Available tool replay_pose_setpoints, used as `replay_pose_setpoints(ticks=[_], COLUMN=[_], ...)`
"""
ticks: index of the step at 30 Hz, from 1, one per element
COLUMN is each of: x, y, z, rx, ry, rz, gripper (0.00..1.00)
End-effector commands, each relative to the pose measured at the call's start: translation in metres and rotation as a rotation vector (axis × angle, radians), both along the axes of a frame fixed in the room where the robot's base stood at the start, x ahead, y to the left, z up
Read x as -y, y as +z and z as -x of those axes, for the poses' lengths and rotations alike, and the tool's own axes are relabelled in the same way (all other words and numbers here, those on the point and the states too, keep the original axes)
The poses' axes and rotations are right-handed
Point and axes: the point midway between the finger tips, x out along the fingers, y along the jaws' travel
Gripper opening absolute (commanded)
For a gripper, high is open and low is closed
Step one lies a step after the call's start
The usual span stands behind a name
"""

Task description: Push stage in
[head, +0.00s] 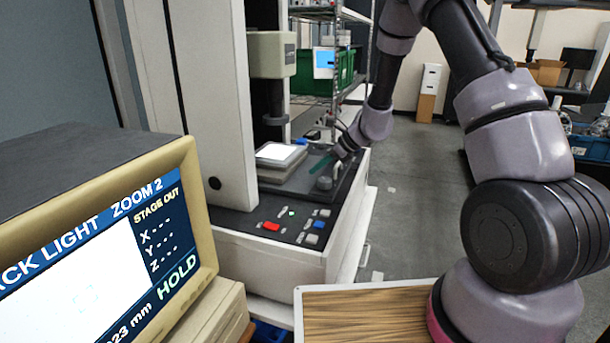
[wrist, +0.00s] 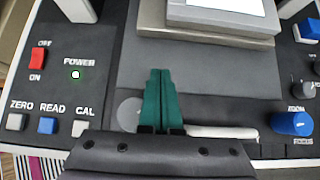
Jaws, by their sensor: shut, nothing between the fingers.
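The stage (head: 283,175) is a grey stepped block with a bright white top plate, on the dark machine deck under the column. In the wrist view the stage (wrist: 205,45) fills the top right. My gripper (head: 320,165) is right of the stage in the head view. Its teal fingers (wrist: 160,75) are shut together with nothing between them. In the wrist view the tips lie over a dark grey plate (wrist: 215,78), apart in the picture from the stage's near edge. Their height above the plate cannot be told. The screen (head: 95,245) reads "STAGE OUT".
A pale bar (wrist: 222,132) lies right of the fingers, and a grey disc (wrist: 130,113) is partly hidden on their left. A red power switch (wrist: 37,59) and several buttons are at left; a blue knob (wrist: 292,123) is at right. The probe column (head: 272,55) hangs above the stage.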

Motion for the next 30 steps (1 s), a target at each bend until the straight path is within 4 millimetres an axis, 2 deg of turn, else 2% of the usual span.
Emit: replay_pose_setpoints(ticks=[3,6,12,16,23,30], x=[0.019,0.029,0.037,0.027,0.014,-0.020], y=[0.019,0.031,0.041,0.035,0.021,-0.016], z=[0.007,0.012,0.020,0.036,0.029,0.016], rx=[0.002,0.001,-0.002,-0.003,-0.003,-0.004], ry=[-0.004,-0.001,0.001,0.002,0.001,0.003], rz=[0.002,0.001,0.001,0.003,0.001,0.002], gripper=[0.00,0.00,0.00,0.00,0.00,0.00])
